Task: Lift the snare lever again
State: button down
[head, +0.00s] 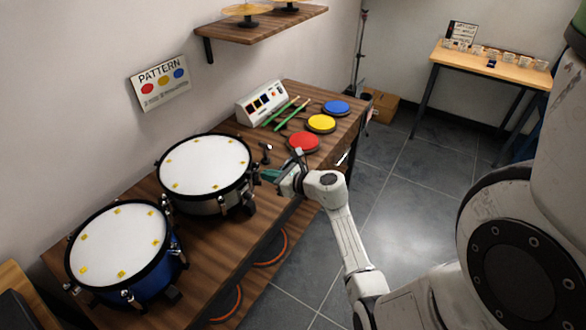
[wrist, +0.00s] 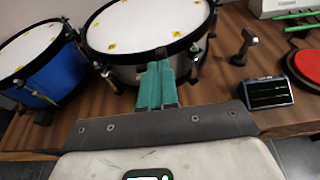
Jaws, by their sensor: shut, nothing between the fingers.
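The silver snare drum (head: 205,165) stands on the wooden bench with a white head and yellow marks. It also shows in the wrist view (wrist: 145,22). My gripper (head: 269,174) is at its right side in the head view. In the wrist view the teal fingers of my gripper (wrist: 156,72) are shut with nothing between them. They point at the drum's near wall and overlap it in the picture; I cannot tell whether they touch it. A dark fitting shows at the fingertips, but the snare lever cannot be made out clearly; the fingers may hide it.
A blue drum (head: 118,245) stands to the left. A small dark upright handle (wrist: 244,47) and a black-screened device (wrist: 267,92) are to the right. Red (head: 303,142), yellow (head: 321,123) and blue (head: 336,107) pads and green sticks (head: 291,114) lie farther along the bench.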

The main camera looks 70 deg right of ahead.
jog(key=s+a+r, duration=0.1)
jog(key=s+r, duration=0.5)
jog(key=shift+a, duration=0.3)
jog(key=shift+w, duration=0.1)
dwell(0.3)
